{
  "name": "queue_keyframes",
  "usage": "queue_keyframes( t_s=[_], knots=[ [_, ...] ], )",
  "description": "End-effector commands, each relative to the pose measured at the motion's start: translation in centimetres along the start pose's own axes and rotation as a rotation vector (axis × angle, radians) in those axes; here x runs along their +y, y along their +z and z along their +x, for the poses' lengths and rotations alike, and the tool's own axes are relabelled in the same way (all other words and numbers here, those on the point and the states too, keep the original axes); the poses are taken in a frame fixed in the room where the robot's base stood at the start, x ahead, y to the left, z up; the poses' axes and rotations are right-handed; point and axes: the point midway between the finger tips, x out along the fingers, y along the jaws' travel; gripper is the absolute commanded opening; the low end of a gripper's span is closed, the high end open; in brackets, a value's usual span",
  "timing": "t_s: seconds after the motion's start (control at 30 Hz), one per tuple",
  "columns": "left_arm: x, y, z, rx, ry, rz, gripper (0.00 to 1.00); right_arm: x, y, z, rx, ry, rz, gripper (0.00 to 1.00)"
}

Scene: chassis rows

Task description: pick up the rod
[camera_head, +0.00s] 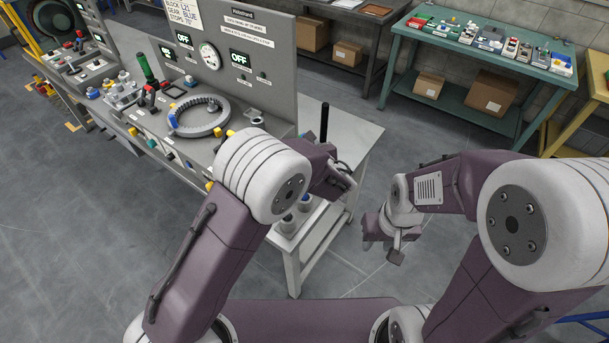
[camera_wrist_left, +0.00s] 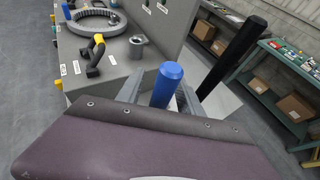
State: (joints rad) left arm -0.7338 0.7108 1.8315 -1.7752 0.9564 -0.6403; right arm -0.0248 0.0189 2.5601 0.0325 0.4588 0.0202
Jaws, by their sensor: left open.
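Two rod-like things show in the left wrist view: a blue one (camera_wrist_left: 165,86) and a taller black one (camera_wrist_left: 232,55). The frames do not settle which is the task's rod. My left gripper (camera_wrist_left: 165,97) is open, with the blue one between its grey fingers; I cannot tell whether they touch it.
A console (camera_head: 215,150) with a grey ring (camera_head: 200,133), gauges and levers fills the left. Grey cylinders (camera_head: 287,224) stand on the grey table (camera_head: 358,142) beside my left arm. A green bench (camera_head: 470,67) with parts stands at back right. Floor between is clear.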

Motion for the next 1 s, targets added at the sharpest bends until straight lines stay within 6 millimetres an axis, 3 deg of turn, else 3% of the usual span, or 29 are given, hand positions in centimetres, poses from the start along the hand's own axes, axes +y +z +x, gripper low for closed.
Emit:
queue_keyframes(
  t_s=[0.03, 0.17, 1.0],
  knots=[
    [-0.01, -0.01, -0.02, 0.000, 0.000, 0.000, 0.35, 0.00, 0.00, 0.02, 0.000, 0.000, 0.000, 0.36],
    [0.00, -0.01, -0.03, 0.000, 0.000, 0.000, 0.00, 0.00, 0.00, 0.02, 0.000, 0.000, 0.000, 0.36],
    [-0.01, 0.09, -0.06, -0.002, 0.000, -0.001, 0.00, 0.00, 0.00, 0.00, 0.000, 0.000, 0.000, 0.36]
  ],
)
